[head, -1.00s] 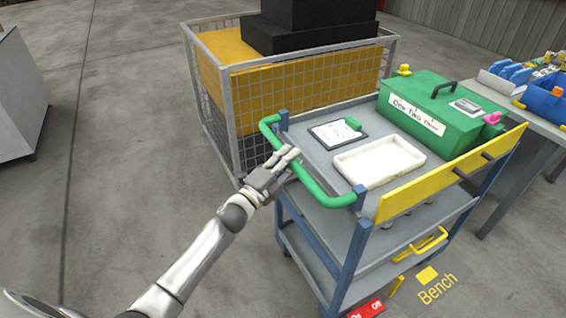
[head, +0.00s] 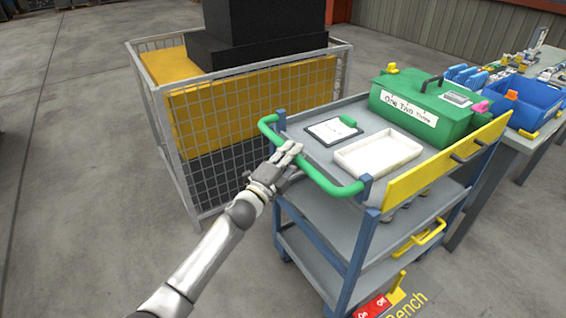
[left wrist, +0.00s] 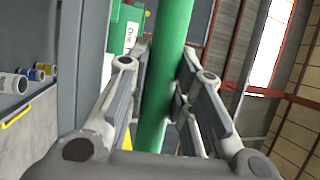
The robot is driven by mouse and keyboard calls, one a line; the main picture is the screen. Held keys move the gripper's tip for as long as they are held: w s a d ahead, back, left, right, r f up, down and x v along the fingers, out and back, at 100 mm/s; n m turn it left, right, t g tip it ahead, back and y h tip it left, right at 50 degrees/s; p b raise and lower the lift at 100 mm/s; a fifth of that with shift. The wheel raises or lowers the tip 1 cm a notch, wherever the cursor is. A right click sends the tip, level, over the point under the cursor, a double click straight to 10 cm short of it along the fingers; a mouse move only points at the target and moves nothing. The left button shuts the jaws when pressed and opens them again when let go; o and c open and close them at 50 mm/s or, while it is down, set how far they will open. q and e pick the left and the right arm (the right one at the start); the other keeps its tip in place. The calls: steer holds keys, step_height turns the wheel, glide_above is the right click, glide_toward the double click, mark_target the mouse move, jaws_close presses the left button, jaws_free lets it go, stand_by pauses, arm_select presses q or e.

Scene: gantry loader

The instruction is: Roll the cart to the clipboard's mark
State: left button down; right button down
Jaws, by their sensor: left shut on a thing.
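The cart (head: 330,212) has grey shelves, blue posts and a green push handle (head: 327,186) at its near left end. My left gripper (head: 290,158) is shut on this handle; in the left wrist view the green bar (left wrist: 166,80) runs between its two fingers. The clipboard (head: 333,131) lies on the cart's top shelf, its writing too small to read. A floor mark lettered "Bench" (head: 410,305) shows at the bottom, partly hidden by the cart. My right gripper is not in view.
A wire cage (head: 215,150) with yellow panels and a black block stands close on the cart's left. A white tray (head: 378,153) and a green case (head: 418,115) ride on top. A workbench (head: 525,140) with a blue bin stands right. Floor at left is clear.

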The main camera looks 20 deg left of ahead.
arm_select(q)
steer(key=shift+w+d, duration=0.6)
steer(key=shift+w, duration=0.1)
steer(key=c, duration=1.6)
jaws_free()
steer(key=shift+c, duration=0.2)
steer(key=o, duration=0.4)
steer(key=shift+w+d, duration=0.15)
steer(key=shift+d, duration=0.05)
steer(key=shift+a, duration=0.1)
